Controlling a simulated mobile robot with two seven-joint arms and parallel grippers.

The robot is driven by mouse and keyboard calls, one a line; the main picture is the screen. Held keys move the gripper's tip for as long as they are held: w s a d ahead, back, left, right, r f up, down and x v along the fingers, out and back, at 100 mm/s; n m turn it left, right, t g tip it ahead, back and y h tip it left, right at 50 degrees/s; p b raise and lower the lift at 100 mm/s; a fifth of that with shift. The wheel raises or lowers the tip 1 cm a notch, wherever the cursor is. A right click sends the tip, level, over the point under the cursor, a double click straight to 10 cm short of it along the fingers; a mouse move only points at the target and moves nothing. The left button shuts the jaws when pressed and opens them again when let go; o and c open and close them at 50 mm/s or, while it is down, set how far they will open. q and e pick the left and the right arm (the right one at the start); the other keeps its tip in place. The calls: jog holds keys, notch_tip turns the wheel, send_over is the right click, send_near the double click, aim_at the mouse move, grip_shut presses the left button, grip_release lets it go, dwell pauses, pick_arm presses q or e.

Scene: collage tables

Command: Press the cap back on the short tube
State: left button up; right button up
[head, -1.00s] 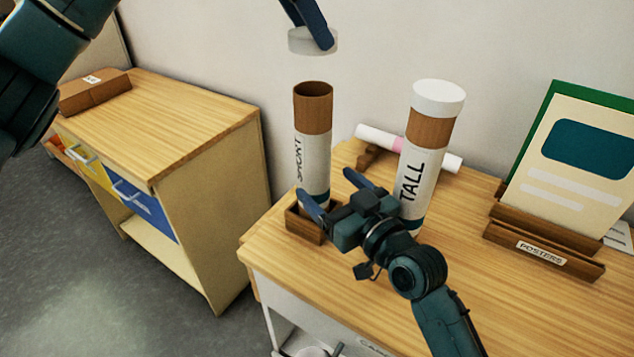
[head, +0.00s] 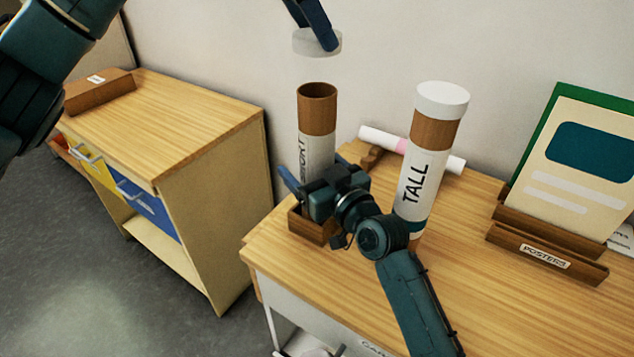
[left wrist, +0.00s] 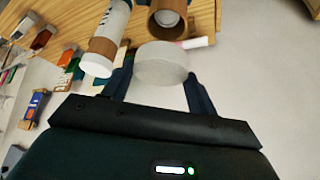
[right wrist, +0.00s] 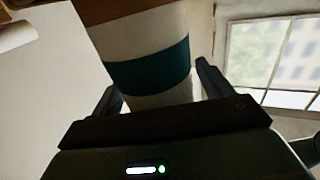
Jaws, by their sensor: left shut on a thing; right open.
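The short tube (head: 317,145) stands upright in a small wooden holder (head: 312,228), its top open. My left gripper (head: 318,38) is shut on the translucent whitish cap (head: 317,43) and holds it above the tube's open end, with a gap between. In the left wrist view the cap (left wrist: 161,64) sits between the fingers, and the open tube end (left wrist: 168,20) shows beyond it. My right gripper (head: 312,178) is open, low at the short tube, its fingers on either side. In the right wrist view the tube's teal band (right wrist: 150,70) shows between the fingers.
The tall tube (head: 427,160), with a white cap, stands close right of the short tube, beside my right arm. A rolled paper (head: 410,148) lies behind. A poster rack (head: 545,250) stands at the right. A drawer cabinet (head: 170,140) is at the left.

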jog(key=c, duration=1.5)
pick_arm(q)
jog(key=shift+f, duration=2.4)
jog(key=shift+f, duration=0.9)
jog(key=shift+f, duration=0.6)
jog(key=o, duration=1)
